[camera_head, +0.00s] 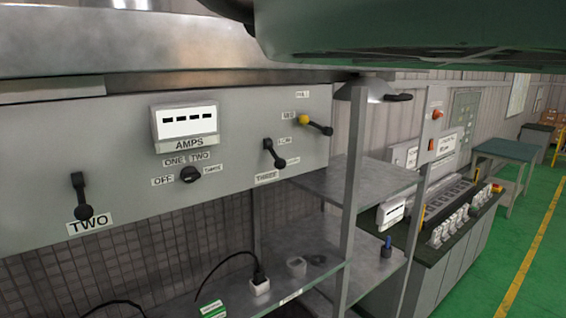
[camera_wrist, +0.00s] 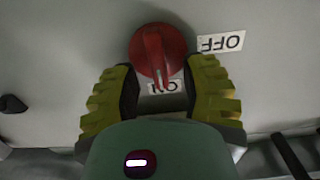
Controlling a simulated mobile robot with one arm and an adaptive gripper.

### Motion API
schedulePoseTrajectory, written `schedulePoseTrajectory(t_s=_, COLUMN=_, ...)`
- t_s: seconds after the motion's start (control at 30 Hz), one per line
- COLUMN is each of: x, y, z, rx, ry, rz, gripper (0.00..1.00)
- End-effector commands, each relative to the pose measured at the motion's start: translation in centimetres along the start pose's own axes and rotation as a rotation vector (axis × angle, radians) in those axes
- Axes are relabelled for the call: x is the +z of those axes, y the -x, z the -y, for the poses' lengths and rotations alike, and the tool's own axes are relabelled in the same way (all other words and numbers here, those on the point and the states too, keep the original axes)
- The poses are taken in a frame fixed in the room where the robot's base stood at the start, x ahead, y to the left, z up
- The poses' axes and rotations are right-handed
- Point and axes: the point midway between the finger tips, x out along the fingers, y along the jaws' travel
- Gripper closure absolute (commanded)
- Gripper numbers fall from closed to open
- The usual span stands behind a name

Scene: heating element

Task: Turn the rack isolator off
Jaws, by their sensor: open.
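A red round switch with a raised handle (camera_wrist: 158,52), which looks like the rack isolator, is on a grey panel in the wrist view. Its handle points down in the picture, toward the partly covered ON label (camera_wrist: 164,87). The upside-down OFF label (camera_wrist: 221,42) is to its right. My gripper (camera_wrist: 163,72) is open, its two yellow-green fingers on either side of the handle's lower end. Whether they touch the switch I cannot tell. I cannot make out this switch or my gripper for certain in the head view.
The head view shows a grey panel (camera_head: 120,130) with black levers, an AMPS meter (camera_head: 185,122) and a black selector knob (camera_head: 190,174). Metal shelves (camera_head: 365,183) hold a plug and cable. A bench of controls stands to the right, beside clear green floor (camera_head: 535,230).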

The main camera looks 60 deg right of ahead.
Motion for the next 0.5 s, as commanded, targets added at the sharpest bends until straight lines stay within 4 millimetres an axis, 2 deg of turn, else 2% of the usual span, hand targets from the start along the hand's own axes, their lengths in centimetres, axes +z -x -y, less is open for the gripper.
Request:
schedulePoseTrajectory(t_s=0.17, x=0.03, y=-0.03, z=-0.1, rx=0.002, ry=0.0, rz=0.0, gripper=0.56)
schedulePoseTrajectory(t_s=0.2, x=0.04, y=-0.03, z=-0.09, rx=0.002, ry=0.001, rz=0.0, gripper=0.53)
schedulePoseTrajectory(t_s=0.5, x=0.03, y=0.0, z=-0.02, rx=0.001, ry=0.001, rz=0.0, gripper=0.84)
